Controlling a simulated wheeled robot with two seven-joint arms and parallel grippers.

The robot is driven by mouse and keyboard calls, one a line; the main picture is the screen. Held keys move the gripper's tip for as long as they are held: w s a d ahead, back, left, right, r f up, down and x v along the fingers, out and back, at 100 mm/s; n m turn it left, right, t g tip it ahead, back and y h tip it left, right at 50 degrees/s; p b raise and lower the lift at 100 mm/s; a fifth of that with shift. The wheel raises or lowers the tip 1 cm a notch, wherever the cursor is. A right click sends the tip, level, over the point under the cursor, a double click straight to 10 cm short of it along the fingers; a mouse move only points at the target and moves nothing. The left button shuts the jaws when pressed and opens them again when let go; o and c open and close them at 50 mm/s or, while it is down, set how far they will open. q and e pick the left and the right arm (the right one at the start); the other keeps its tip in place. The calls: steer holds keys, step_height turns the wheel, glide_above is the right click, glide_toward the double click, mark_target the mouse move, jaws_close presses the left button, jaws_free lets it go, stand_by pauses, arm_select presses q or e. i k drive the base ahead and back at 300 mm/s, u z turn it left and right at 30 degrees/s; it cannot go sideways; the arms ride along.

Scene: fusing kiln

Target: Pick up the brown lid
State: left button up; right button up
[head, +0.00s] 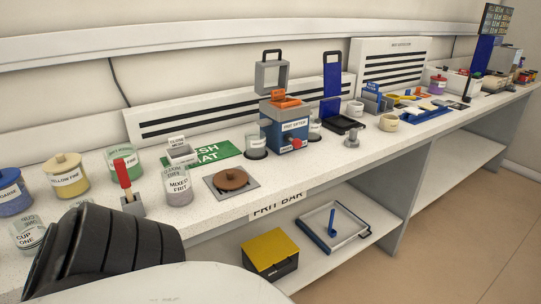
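A round brown lid (230,179) with a small knob on top lies on a grey square plate (248,195) near the front edge of the counter, in the left half of the head view. Nothing covers it and nothing touches it from above. A dark ribbed part of my own arm fills the lower left, well left of the lid. No fingers of either gripper show.
A mixed frit jar (178,188) stands just left of the lid, with a red-handled tool (122,173) in a holder further left. A labelled blue box (287,135) with a red knob stands behind right. A lower shelf (307,262) lies below.

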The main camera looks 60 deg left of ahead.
mark_target(228, 179)
steer(key=i, duration=1.4)
steer(key=u, duration=1.75)
